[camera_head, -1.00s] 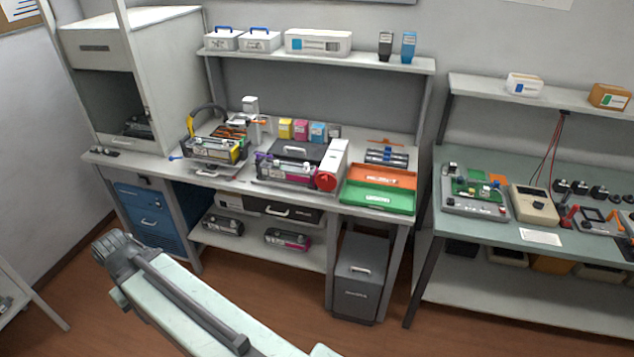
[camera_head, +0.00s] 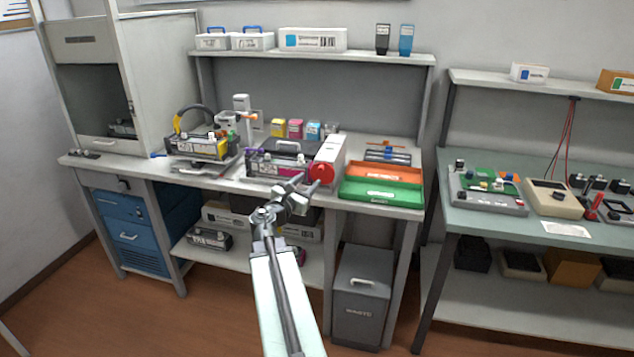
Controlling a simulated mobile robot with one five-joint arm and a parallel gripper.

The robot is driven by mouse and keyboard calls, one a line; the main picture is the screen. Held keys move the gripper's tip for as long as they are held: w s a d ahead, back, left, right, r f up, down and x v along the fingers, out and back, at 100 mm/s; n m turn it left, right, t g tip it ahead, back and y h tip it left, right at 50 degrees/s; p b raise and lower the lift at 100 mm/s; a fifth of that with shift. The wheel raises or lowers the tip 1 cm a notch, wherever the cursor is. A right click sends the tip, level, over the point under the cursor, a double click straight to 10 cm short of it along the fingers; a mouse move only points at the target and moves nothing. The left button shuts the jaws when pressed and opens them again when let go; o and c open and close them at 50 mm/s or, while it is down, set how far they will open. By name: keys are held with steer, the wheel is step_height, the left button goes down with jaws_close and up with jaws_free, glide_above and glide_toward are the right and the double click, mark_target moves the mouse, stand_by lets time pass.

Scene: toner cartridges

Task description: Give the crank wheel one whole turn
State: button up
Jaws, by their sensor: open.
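The crank wheel (camera_head: 321,174) is a red disc on the front of a white upright box (camera_head: 332,152), at the right end of the magenta-marked cartridge unit (camera_head: 278,168) on the bench. My gripper (camera_head: 306,184) is at the end of my raised arm, in front of the bench edge. Its fingers are open and point up and right, close to the wheel's lower left in the picture. I cannot tell whether they touch it. Nothing shows between the fingers.
Orange and green trays (camera_head: 382,191) lie right of the wheel. A yellow-marked cartridge (camera_head: 202,147) stands on the bench at left. A grey bin (camera_head: 361,296) is under the bench. A second bench (camera_head: 480,219) stands at right.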

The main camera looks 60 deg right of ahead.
mark_target(319, 170)
steer(key=d, duration=0.5)
steer(key=w+d, duration=0.1)
steer(key=d, duration=0.1)
steer(key=shift+d, duration=0.35)
steer(key=shift+s+a, duration=0.1)
jaws_close()
